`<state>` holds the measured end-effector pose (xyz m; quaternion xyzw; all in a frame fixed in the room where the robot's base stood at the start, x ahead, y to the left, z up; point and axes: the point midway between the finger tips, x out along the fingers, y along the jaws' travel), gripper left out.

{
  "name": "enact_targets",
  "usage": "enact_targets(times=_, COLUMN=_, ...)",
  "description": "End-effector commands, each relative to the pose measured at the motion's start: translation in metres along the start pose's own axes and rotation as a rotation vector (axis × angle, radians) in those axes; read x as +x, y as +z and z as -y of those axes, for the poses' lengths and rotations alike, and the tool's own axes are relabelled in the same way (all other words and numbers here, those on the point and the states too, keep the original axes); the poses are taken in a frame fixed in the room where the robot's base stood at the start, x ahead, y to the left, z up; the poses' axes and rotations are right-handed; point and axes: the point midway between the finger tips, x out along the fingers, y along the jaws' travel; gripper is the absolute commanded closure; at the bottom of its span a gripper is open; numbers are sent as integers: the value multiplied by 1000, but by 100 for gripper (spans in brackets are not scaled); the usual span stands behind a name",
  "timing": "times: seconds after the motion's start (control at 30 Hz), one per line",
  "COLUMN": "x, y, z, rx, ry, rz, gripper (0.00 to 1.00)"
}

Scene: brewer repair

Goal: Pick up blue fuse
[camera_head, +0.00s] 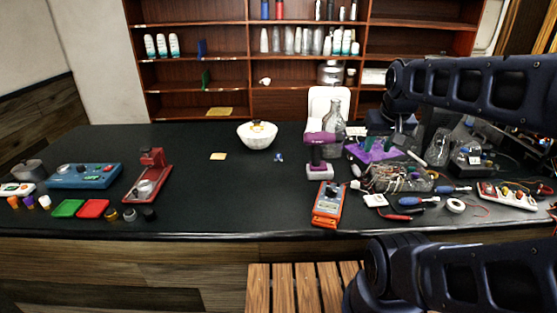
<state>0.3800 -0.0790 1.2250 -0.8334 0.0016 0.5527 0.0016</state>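A small blue and white item (278,157) lies on the black countertop, just right of the white bowl (257,136). It may be the blue fuse, but it is too small to tell for sure. Nothing touches it. Parts of my own dark arm show at the upper right and lower right. My gripper is outside the picture, so its fingers are hidden from me.
The black counter (230,195) is clear in the middle. A purple drill (318,150), an orange multimeter (328,203) and cluttered tools and wires fill the right. A blue device (84,176), a red press (148,178) and coloured trays sit at the left.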

Motion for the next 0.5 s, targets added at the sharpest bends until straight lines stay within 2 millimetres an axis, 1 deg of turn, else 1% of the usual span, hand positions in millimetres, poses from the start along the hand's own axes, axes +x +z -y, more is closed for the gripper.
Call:
enact_targets(times=0.07, x=0, y=-6, z=1, rx=15, ry=-1, rz=8, gripper=61)
enact_targets(times=0.17, x=1, y=-21, z=4, rx=65, ry=-2, rz=30, gripper=61)
enact_targets(times=0.37, x=6, y=-66, z=14, rx=221, ry=11, rz=91, gripper=61)
enact_targets(times=0.5, x=15, y=-99, z=24, rx=336, ry=32, rz=130, gripper=61)
